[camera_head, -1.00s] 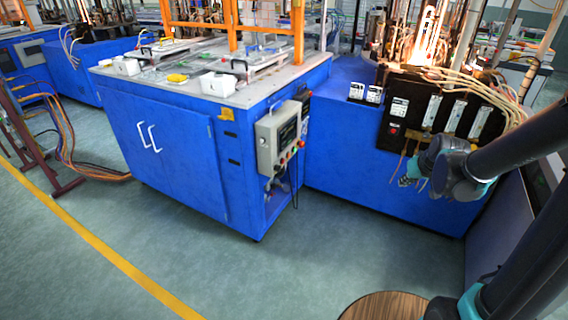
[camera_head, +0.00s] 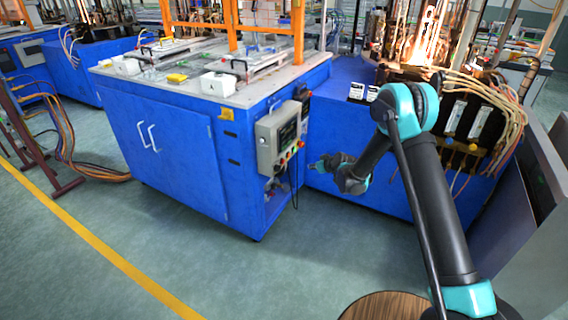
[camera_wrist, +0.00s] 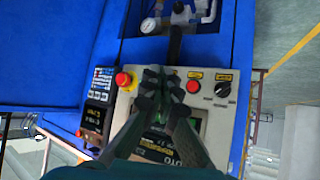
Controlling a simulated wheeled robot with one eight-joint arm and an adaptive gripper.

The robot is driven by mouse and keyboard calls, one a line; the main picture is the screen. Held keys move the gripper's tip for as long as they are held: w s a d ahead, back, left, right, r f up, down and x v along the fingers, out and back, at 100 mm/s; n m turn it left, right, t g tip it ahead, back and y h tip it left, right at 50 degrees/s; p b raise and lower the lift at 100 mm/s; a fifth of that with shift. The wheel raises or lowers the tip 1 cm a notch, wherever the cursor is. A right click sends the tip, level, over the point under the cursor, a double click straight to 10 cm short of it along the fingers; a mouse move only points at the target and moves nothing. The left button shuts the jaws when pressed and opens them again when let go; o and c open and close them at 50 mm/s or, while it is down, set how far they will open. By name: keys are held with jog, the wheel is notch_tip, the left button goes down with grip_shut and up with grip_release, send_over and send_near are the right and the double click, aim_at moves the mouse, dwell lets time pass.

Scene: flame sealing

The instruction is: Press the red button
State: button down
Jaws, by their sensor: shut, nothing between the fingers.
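A grey control box (camera_head: 278,138) with small knobs and buttons is on the side of the blue cabinet. In the wrist view its panel (camera_wrist: 240,122) carries a red mushroom button (camera_wrist: 123,79) on a yellow collar, a flat red button (camera_wrist: 193,87) and a black knob (camera_wrist: 222,90). My gripper (camera_head: 316,165) is just right of the box in the head view, pointing left. In the wrist view the gripper (camera_wrist: 163,77) is shut and empty, seen between the two red buttons and hiding the panel behind it. I see no contact with either button.
The blue cabinet (camera_head: 170,165) has a worktop with white boxes. A blue machine with glowing flames (camera_head: 415,50) and hoses stands behind my arm. A wooden round top (camera_head: 375,306) is at the bottom. The floor (camera_head: 235,275) in front is clear.

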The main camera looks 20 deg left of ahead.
aim_at(283, 161)
jog(key=a+f, duration=0.2)
jog(key=shift+s+a+f+n, duration=0.15)
jog(key=shift+a+n, duration=0.15)
jog(key=a, duration=0.8)
jog(key=shift+w+a, duration=0.35)
jog(key=shift+a, duration=0.05)
dwell(1.3)
jog(key=shift+a, duration=0.85)
dwell(0.6)
jog(key=shift+d, duration=0.9)
